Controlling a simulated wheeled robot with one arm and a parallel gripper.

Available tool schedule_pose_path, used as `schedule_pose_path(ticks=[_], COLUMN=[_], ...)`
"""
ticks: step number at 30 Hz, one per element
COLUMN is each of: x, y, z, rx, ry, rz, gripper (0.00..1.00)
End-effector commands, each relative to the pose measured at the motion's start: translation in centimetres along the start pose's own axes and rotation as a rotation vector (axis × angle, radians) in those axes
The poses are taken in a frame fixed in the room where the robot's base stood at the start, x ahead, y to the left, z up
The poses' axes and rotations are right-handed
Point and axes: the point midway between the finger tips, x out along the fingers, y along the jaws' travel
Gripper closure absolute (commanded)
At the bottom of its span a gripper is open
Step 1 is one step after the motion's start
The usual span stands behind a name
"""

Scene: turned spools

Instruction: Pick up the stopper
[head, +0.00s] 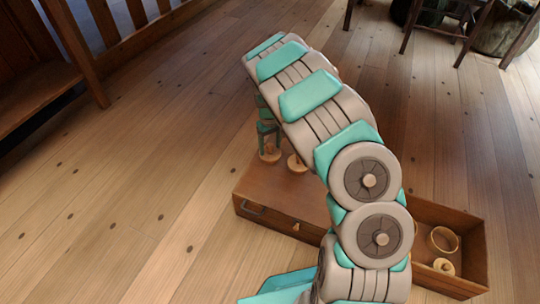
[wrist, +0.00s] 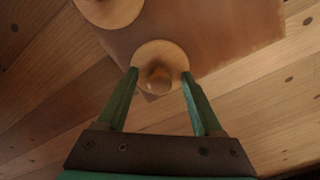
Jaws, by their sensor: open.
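A pale wooden stopper (head: 269,154), a round disc with a knob, sits near the far left corner of the brown wooden box's top (head: 262,185). My gripper (head: 268,132) is right above it, pointing down. In the wrist view the stopper's disc (wrist: 160,52) and its knob (wrist: 159,77) show between the two green fingertips of my gripper (wrist: 160,72). The fingers are open, with a gap on each side of the knob. I cannot tell how far down the fingertips reach beside it.
A second pale turned piece (head: 297,163) stands close to the right, partly hidden by my arm; it also shows in the wrist view (wrist: 108,8). An open compartment (head: 473,243) at the right holds a ring (head: 444,239) and a small knobbed piece (head: 443,266). Chair legs stand far back.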

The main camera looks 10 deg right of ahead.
Motion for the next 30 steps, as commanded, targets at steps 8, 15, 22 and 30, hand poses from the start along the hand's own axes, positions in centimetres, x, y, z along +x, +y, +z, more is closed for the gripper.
schedule_pose_path(ticks=[8, 15, 22, 30], x=[0.25, 0.24, 0.24, 0.23], y=[0.0, 0.01, 0.01, 0.02], z=[-0.01, 0.0, 0.01, 0.0], rx=[0.001, 0.001, 0.001, 0.001], ry=[0.0, 0.0, 0.0, 0.001], rz=[0.0, 0.0, 0.0, 0.0], gripper=[0.36, 0.63, 0.89, 1.0])
